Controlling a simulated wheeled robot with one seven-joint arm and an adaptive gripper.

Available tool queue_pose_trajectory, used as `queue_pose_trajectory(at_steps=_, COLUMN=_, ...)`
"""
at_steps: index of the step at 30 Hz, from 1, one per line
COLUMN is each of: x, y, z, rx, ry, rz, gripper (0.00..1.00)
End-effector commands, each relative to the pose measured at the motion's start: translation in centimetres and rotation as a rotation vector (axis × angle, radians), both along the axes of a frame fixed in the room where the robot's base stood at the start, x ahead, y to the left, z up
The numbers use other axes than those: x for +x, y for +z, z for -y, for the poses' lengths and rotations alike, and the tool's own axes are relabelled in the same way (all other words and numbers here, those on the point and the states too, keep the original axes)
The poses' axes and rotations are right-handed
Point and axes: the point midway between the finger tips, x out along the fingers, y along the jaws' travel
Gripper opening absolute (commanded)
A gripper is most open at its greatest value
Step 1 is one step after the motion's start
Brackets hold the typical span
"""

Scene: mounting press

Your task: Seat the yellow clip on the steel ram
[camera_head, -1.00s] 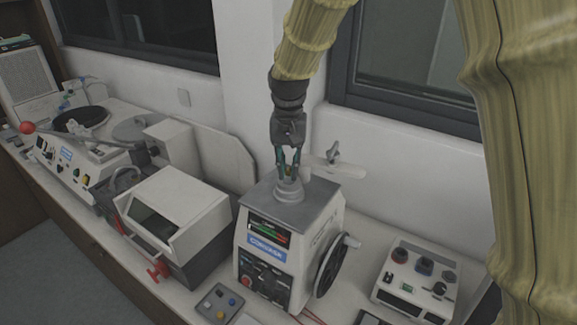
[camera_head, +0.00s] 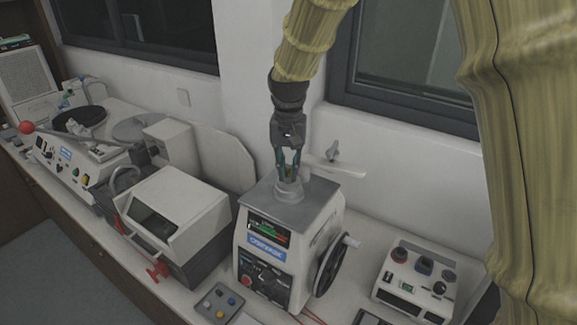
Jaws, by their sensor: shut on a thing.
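The mounting press (camera_head: 264,262) is a white box with a grey top, a blue label and a black handwheel on its right side. A short grey cylinder, which looks like the steel ram (camera_head: 288,192), stands on the grey top. My gripper (camera_head: 288,176) points straight down over it, with its fingertips at the cylinder's upper end. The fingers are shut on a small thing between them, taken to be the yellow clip. The clip is too small and too covered by the fingers to make out clearly, and I cannot tell whether it touches the ram.
A white swing arm with a knob (camera_head: 334,152) stands close behind the press, right of my gripper. A white hooded machine (camera_head: 172,215) is to the left.

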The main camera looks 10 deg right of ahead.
Motion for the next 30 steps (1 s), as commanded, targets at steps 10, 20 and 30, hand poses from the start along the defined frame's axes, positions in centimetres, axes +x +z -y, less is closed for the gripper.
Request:
queue_pose_trajectory(at_steps=10, x=0.01, y=-0.24, z=0.0, rx=0.0, ry=0.0, rz=0.0, gripper=0.03)
queue_pose_trajectory(at_steps=20, x=0.02, y=-0.31, z=0.0, rx=0.0, ry=0.0, rz=0.001, gripper=0.03)
queue_pose_trajectory(at_steps=30, x=0.05, y=-0.8, z=0.0, rx=0.0, ry=0.0, rz=0.001, gripper=0.03)
